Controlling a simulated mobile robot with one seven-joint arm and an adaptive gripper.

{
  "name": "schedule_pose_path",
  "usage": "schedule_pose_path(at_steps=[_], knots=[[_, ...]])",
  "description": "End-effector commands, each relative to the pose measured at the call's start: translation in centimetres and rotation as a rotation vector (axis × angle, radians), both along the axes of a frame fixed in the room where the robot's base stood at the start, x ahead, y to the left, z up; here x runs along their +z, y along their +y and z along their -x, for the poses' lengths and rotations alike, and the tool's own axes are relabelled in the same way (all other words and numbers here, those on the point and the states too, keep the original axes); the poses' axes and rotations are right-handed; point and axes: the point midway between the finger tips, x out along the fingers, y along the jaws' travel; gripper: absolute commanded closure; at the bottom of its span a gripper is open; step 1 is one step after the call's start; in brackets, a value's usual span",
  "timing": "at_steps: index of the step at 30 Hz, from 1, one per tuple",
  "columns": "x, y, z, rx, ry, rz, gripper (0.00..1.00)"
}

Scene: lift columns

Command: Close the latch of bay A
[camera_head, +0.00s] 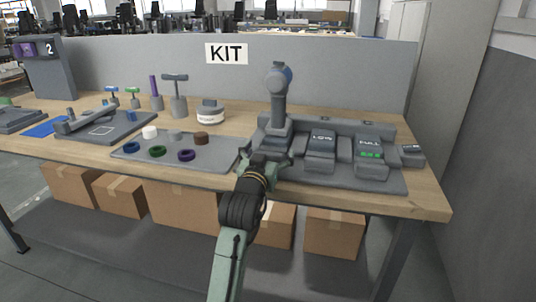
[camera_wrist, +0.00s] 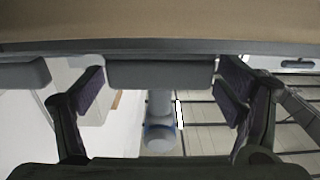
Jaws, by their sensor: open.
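A grey fixture (camera_head: 385,183) on the right of the workbench carries several blocky units, one at the middle (camera_head: 320,148) and one at the right (camera_head: 369,150) with small green marks. Their labels are too small to read, so I cannot tell which is bay A or how its latch stands. A grey upright column (camera_head: 278,105) with a round blue-grey top rises at the fixture's left end. My gripper (camera_head: 268,159) is open in front of that column's foot, partly hiding it. In the wrist view my gripper (camera_wrist: 160,90) frames a grey block (camera_wrist: 160,73); contact cannot be told.
A grey tray (camera_head: 217,165) with several coloured rings and cylinders lies left of my gripper. Further left are a marked plate (camera_head: 104,131) and several standing posts. A KIT panel (camera_head: 130,62) closes the back. Cardboard boxes (camera_head: 180,203) stand below the bench.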

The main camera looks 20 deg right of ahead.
Motion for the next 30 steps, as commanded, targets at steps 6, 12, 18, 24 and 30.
schedule_pose_path(at_steps=[6,12,18,24,30], knots=[[0.0,1.4,1.9,0.001,0.001,0.003,0.13],[0.0,3.8,5.5,0.002,0.0,0.004,0.13],[0.0,5.8,8.4,0.002,0.001,0.003,0.13],[0.0,6.7,9.8,0.001,0.0,0.0,0.13],[0.0,6.7,9.9,0.0,0.0,0.0,0.13]])
